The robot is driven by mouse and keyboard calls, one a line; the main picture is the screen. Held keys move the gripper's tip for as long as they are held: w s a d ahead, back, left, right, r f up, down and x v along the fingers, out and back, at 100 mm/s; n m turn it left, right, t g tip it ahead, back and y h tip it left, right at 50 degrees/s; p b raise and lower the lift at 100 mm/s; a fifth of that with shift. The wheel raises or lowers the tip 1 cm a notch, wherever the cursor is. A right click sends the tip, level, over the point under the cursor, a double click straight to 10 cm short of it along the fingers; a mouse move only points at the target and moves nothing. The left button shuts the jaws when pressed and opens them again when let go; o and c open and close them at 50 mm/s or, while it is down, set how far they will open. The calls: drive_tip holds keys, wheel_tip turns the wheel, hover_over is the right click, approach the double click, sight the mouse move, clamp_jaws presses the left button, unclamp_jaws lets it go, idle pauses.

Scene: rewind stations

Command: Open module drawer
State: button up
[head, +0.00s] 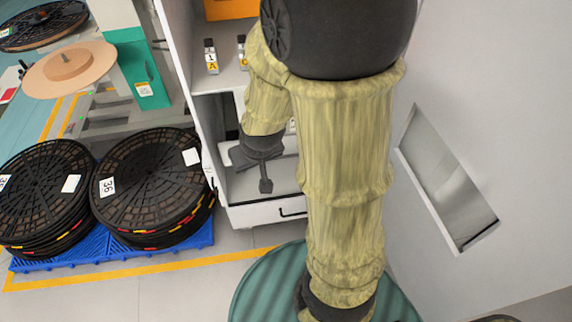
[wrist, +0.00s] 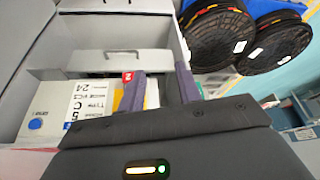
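The white cabinet (head: 185,60) stands in the middle of the head view. Low in it is a drawer with a white front (head: 262,214) and a black bar handle (head: 293,212); my arm hides its right part. A pale grey surface shows just above that front, and I cannot tell how far the drawer is out. My gripper (head: 264,172) hangs over this surface, pointing down, apart from the handle. In the wrist view my gripper's dark fingers (wrist: 160,90) are spread. A grey panel with a handle (wrist: 115,56) lies beyond them, beside a grey-walled space.
In the wrist view a white labelled box (wrist: 75,110) marked C sits left of the fingers. Small labelled items (head: 211,56) stand on an upper shelf. Black reel stacks (head: 150,185) on blue pallets (head: 165,238) stand left of the cabinet. Floor in front of the pallets is clear.

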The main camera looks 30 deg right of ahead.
sight(285, 156)
drive_tip(key=w+d+f+n+t+h+b, duration=0.2)
drive_tip(key=f+n+t+h+b, duration=0.1)
drive_tip(key=f+b, duration=0.8)
drive_tip(key=w+d+f+n+t+h+b, duration=0.3)
drive_tip(key=f+t+h+b, duration=0.1)
drive_tip(key=f+b, duration=0.7)
drive_tip(key=w+d+f+n+t+h+b, duration=0.3)
drive_tip(key=f+b, duration=0.8)
drive_tip(key=f, duration=0.4)
drive_tip(key=t+h, duration=0.1)
drive_tip(key=h, duration=0.1)
drive_tip(key=shift+w+d+h+b, duration=0.15)
drive_tip(key=shift+d+h+b, duration=0.05)
drive_tip(key=shift+h+b, duration=0.2)
drive_tip(key=b+x, duration=0.3)
drive_tip(key=x, duration=1.4)
drive_tip(key=shift+w+d+b, duration=0.1)
drive_tip(key=shift+w+b, duration=0.15)
drive_tip(key=shift+b, duration=0.1)
drive_tip(key=shift+c, duration=0.4)
